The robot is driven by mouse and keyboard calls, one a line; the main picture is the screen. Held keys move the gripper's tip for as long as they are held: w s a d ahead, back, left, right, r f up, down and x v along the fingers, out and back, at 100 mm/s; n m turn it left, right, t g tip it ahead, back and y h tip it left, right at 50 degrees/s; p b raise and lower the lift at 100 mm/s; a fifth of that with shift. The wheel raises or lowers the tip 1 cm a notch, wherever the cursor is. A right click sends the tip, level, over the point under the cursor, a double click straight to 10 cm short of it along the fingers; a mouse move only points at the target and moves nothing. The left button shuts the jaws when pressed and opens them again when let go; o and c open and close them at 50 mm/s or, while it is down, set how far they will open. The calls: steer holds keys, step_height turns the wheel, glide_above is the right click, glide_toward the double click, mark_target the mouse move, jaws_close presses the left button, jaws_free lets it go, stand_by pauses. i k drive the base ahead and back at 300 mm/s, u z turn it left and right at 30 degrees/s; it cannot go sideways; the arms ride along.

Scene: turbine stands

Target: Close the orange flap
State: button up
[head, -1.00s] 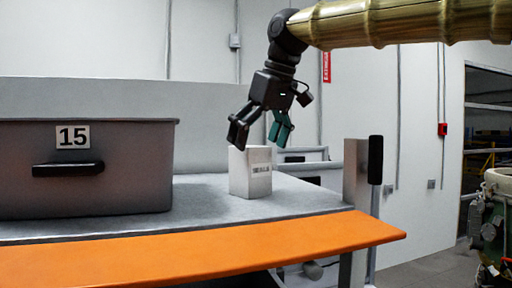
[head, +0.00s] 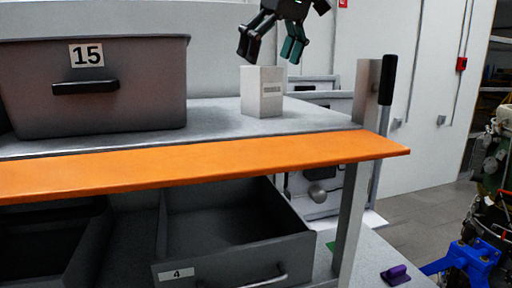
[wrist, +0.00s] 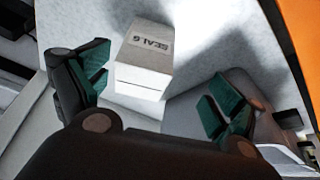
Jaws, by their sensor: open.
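The orange flap (head: 200,165) runs along the front edge of the grey bench top in the head view, sticking out roughly level. It also shows at the upper right corner of the wrist view (wrist: 302,30). My gripper (head: 272,48) is open and empty above the bench, behind the flap and over a white box. In the wrist view its two teal-padded fingers (wrist: 155,95) are spread wide, with the white box (wrist: 145,55) marked SEALS seen between and beyond them. The gripper does not touch the flap.
A grey bin (head: 100,100) labelled 15 stands on the bench at left. Below the flap, a drawer (head: 235,245) labelled 4 stands open. A post with a black handle (head: 386,80) rises at the bench's right end. Blue equipment (head: 470,258) and a purple object (head: 396,274) are lower right.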

mark_target(98, 175)
steer(key=z, duration=0.05)
steer(key=k, duration=1.35)
